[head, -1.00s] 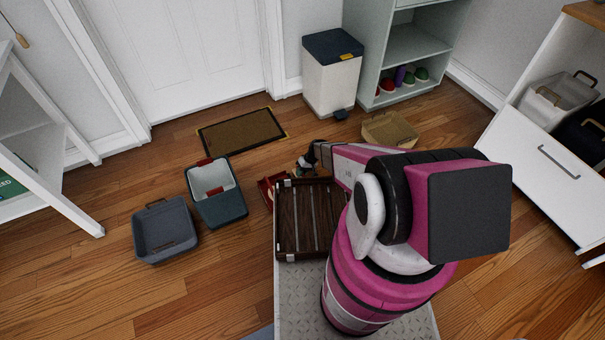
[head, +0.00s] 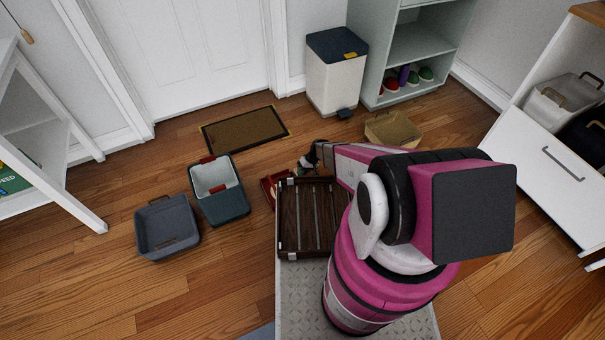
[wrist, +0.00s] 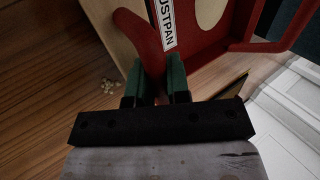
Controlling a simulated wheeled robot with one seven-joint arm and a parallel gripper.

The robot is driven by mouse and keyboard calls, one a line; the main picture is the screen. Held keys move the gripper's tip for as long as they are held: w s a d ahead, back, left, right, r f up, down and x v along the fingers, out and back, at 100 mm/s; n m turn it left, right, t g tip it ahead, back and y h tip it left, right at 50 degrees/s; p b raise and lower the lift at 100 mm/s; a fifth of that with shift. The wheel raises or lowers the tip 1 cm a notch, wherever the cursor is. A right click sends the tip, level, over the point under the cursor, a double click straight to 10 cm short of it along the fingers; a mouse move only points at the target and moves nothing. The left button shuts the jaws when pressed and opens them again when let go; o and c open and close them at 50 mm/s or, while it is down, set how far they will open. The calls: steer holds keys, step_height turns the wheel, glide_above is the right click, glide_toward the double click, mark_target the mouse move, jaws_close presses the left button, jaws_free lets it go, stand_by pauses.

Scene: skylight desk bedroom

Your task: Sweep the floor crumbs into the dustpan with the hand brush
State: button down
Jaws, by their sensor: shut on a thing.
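In the wrist view, my gripper's green fingers (wrist: 155,85) are shut on a curved red handle (wrist: 132,32). I take this for the hand brush's handle; no bristles show clearly. Just beyond it is a red dustpan (wrist: 215,50) with a white label reading "USTPAN". I cannot tell whether handle and dustpan touch. In the head view, the red dustpan (head: 268,187) shows partly, left of my gripper (head: 309,162), behind the slatted crate. The gripper is small there and the held thing is unclear.
A dark slatted crate (head: 284,218) sits in front of my arm. A teal bin (head: 226,208) and grey basket (head: 147,240) stand left. Behind are a doormat (head: 245,130), a pedal bin (head: 336,85) and a tan box (head: 392,129). Floor at lower left is clear.

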steer(key=shift+s+a+f, duration=0.15)
steer(key=shift+s+f, duration=0.6)
steer(key=shift+s, duration=0.3)
step_height(320, 180, up, 4)
steer(key=shift+r, duration=0.7)
steer(key=shift+w, duration=0.15)
steer(key=shift+d+r, duration=0.1)
steer(key=shift+d, duration=0.1)
steer(key=shift+w, duration=0.1)
